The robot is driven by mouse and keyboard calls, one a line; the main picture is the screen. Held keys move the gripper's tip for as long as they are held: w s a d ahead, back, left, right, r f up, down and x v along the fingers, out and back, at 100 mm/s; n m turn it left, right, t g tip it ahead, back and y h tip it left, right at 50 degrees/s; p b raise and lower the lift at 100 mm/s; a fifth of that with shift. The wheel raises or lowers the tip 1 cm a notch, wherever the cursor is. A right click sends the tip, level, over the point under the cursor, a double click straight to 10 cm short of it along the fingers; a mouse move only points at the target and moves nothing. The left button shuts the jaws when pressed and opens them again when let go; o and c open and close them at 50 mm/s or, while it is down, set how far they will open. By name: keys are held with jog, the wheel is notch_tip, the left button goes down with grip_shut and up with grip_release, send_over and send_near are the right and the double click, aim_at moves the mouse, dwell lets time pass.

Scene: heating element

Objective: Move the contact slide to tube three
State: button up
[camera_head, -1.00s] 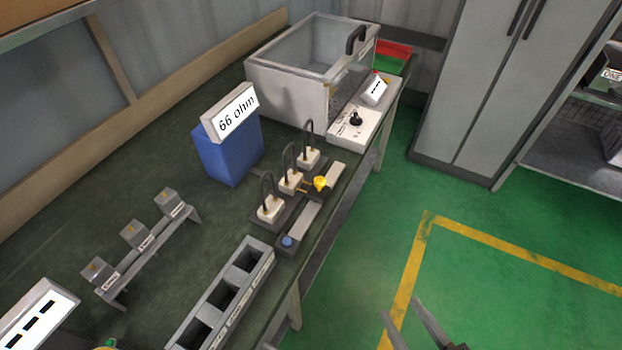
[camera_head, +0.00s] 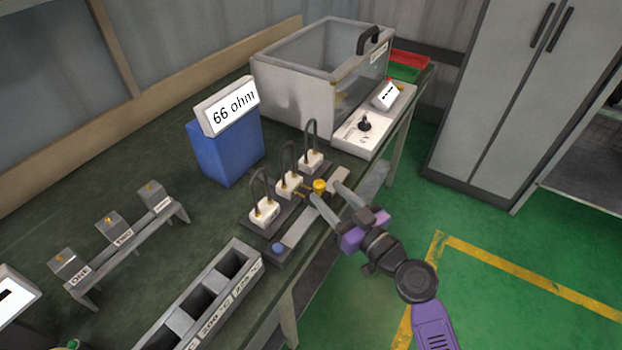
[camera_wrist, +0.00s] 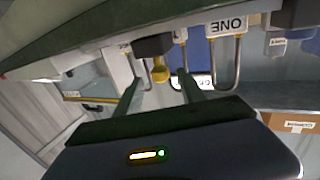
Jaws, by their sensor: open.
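The contact slide, a yellow knob (camera_head: 319,185), sits on a grey rail (camera_head: 297,228) in front of three white tube blocks with dark loops: a near one (camera_head: 263,213), a middle one (camera_head: 288,185) and a far one (camera_head: 312,161). The knob is about level with the middle tube. My gripper (camera_head: 324,190) is open, its fingers on either side of the knob. In the wrist view the knob (camera_wrist: 160,75) shows between the fingers, and an upside-down label ONE (camera_wrist: 228,25) is to the right. Contact with the knob cannot be told.
A blue box (camera_head: 228,150) reading 66 ohm stands behind the tubes. A glass-lidded tank (camera_head: 300,85) and white switch panel (camera_head: 370,130) are at the far end. A slotted grey holder (camera_head: 185,323) is nearer.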

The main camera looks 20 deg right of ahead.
aim_at(316, 181)
jog(key=p+x, duration=0.1)
jog(key=x, duration=0.5)
jog(key=shift+r, duration=0.15)
jog(key=shift+w+a+p, duration=0.1)
jog(key=shift+w+p, duration=0.2)
jog(key=shift+w, duration=0.35)
grip_shut()
dwell(0.7)
